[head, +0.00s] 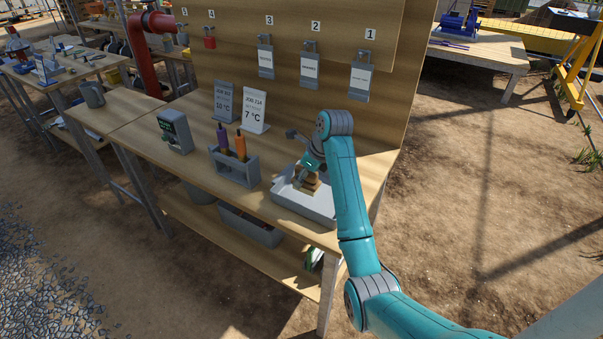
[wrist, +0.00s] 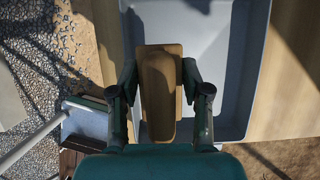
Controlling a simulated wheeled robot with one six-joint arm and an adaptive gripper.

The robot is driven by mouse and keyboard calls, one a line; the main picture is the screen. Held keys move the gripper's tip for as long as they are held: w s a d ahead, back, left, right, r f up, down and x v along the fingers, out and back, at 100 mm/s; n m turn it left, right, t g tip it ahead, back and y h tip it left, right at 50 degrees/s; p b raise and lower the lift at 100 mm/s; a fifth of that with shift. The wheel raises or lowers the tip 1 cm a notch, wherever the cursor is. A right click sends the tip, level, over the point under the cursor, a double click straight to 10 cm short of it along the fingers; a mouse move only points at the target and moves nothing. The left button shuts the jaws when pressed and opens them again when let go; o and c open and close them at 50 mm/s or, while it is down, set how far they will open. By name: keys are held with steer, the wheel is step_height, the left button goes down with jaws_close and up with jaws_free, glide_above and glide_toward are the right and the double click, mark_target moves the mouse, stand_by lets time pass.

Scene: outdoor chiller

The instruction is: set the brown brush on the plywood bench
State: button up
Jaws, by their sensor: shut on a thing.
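The brown brush (wrist: 161,92), with a smooth wooden-looking back, sits between the two fingers of my gripper (wrist: 160,78) in the wrist view. The fingers are shut on its sides. In the head view my gripper (head: 309,176) is over the grey tray (head: 291,205), at the right end of the plywood bench (head: 203,167). The brush is within the tray's outline, partly hidden by my gripper. I cannot tell whether it touches the tray floor. The tray (wrist: 210,35) also shows beneath the brush in the wrist view.
Left of the tray stand a grey holder (head: 236,170) with purple and orange handled tools, a grey meter (head: 176,131) and two sign cards (head: 254,111). A panel with hanging padlocked tags (head: 361,80) rises behind. Bare bench top lies between meter and holder.

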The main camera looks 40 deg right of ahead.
mark_target(312, 180)
steer(key=shift+f, duration=3)
steer(key=shift+f, duration=0.3)
steer(key=o, duration=1.3)
steer(key=v, duration=0.7)
steer(key=shift+r, duration=0.15)
steer(key=shift+s+r, duration=0.1)
